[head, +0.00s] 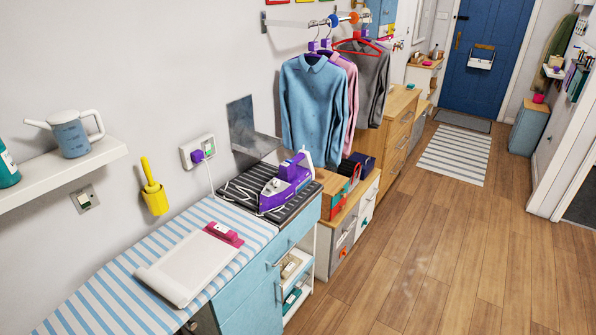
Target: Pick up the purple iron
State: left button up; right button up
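The purple iron (287,183) rests on a black mat with white stripes (241,192) at the far end of the blue counter, near the wall. It is purple with a white upper part. A white cord runs from beside it up to a purple plug in the wall socket (198,152). Neither of my grippers shows in the head view.
A white clipboard-like board (190,266) with a pink clip lies on the striped counter cover (118,287). A grey metal bracket (250,128) stands behind the mat. Shirts (314,103) hang beyond the iron. The wooden floor (450,265) at the right is clear.

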aim_at(296, 174)
jog(key=i+l+u, duration=0.15)
jog(key=i+l, duration=0.15)
jog(key=i+l+u, duration=0.1)
jog(key=i+l, duration=0.2)
jog(key=i+l+u, duration=0.15)
jog(key=i+l, duration=0.15)
jog(key=i+l+u, duration=0.15)
jog(key=l, duration=0.35)
jog(key=i+l+u, duration=0.1)
jog(key=i+l, duration=0.25)
jog(key=l, duration=0.1)
